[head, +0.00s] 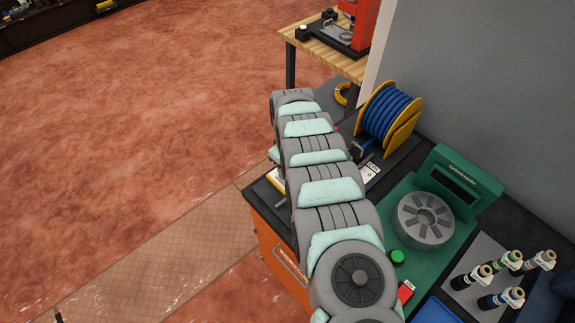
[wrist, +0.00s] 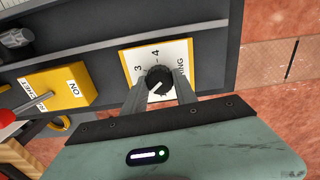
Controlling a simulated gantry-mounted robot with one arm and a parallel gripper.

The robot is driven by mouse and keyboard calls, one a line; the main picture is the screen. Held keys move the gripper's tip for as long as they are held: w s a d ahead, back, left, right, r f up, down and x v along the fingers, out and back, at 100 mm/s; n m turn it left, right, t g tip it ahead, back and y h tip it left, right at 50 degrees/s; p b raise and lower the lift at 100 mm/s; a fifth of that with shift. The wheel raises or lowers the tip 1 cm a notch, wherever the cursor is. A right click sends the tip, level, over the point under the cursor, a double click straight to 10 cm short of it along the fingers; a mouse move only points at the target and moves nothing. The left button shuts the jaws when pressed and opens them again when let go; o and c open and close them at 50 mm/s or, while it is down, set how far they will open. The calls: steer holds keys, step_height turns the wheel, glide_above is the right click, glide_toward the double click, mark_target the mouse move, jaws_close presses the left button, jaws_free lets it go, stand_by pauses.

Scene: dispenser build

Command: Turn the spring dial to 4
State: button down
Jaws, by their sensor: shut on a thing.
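The spring dial (wrist: 158,77) is a dark round knob with a white mark, on a white, yellow-edged plate (wrist: 178,52) in the wrist view. The figures 3 and 4 and part of the word SPRING show on the plate; the knob and fingers hide the rest. The white mark shows on the knob's near side, but I cannot tell which figure it stands for. My gripper (wrist: 159,86) is shut on the dial, with one finger on each side of it.
A yellow box (wrist: 58,88) marked ON, with a lever, stands left of the plate in the wrist view. In the head view a blue hose reel (head: 391,113), a green machine (head: 455,190) and several small bottles stand on the dark bench. Open floor (head: 130,120) lies to the left.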

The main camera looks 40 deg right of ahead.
steer(key=m, duration=0.6)
steer(key=shift+f, duration=0.1)
steer(key=m+b, duration=0.2)
steer(key=m, duration=0.4)
steer(key=shift+f+m, duration=0.1)
steer(key=shift+m, duration=0.3)
steer(key=m+b, duration=0.1)
steer(key=m, duration=0.1)
steer(key=shift+d+m+b, duration=0.1)
steer(key=shift+m+b, duration=0.2)
steer(key=m+b, duration=0.2)
steer(key=m, duration=0.1)
steer(key=shift+m, duration=0.4)
steer(key=m+b, duration=0.2)
steer(key=m, duration=0.3)
steer(key=shift+s+m+b, duration=0.15)
steer(key=shift+m+b, duration=0.2)
steer(key=shift+m, duration=0.35)
steer(key=c, duration=1)
jaws_free()
steer(key=shift+o, duration=0.2)
